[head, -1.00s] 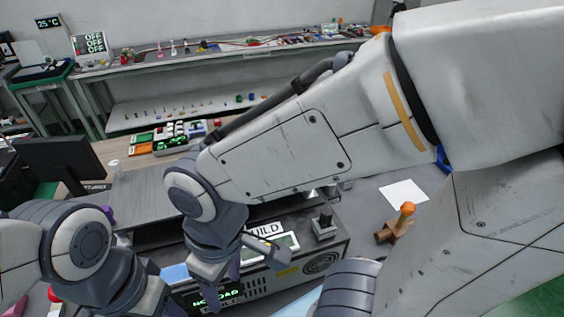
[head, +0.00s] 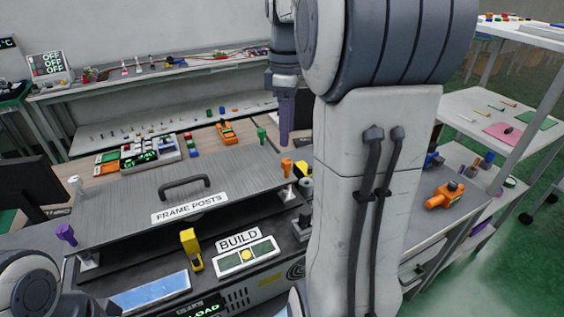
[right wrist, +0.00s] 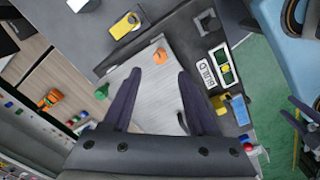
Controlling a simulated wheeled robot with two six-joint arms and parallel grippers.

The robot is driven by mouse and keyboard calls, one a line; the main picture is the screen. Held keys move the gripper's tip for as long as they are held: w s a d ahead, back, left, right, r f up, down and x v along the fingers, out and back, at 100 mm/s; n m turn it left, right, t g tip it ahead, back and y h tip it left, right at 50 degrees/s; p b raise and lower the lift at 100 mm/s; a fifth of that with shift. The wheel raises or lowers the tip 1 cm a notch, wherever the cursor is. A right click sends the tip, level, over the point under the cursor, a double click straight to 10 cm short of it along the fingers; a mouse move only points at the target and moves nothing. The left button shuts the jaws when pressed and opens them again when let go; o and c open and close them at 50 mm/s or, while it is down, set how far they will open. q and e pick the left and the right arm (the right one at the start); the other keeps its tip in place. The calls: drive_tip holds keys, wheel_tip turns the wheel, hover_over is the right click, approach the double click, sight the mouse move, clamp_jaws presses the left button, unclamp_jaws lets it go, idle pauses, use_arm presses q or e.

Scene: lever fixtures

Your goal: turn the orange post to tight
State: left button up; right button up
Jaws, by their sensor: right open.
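The orange post (head: 287,167) stands at the right end of the grey board labelled FRAME POSTS (head: 190,207). A small light block sits at its foot, and its tight marking cannot be read. My right gripper (head: 287,122) hangs above and behind the post in the head view, pointing down, partly hidden by my arm. In the right wrist view its two dark fingers (right wrist: 158,76) are wide apart and empty. The orange post (right wrist: 160,56) shows between and just beyond the fingertips, not touching them.
Green (head: 262,135), white (head: 75,184) and purple (head: 66,234) posts stand at the board's other corners. A black handle (head: 185,187) rises from the board. A yellow lever (head: 190,250) and the BUILD panel (head: 246,256) are in front. An orange tool (head: 445,195) lies at right.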

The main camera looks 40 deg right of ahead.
sight(286, 161)
wheel_tip(286, 161, down, 10)
drive_tip(key=shift+r, duration=0.15)
idle(0.3)
clamp_jaws()
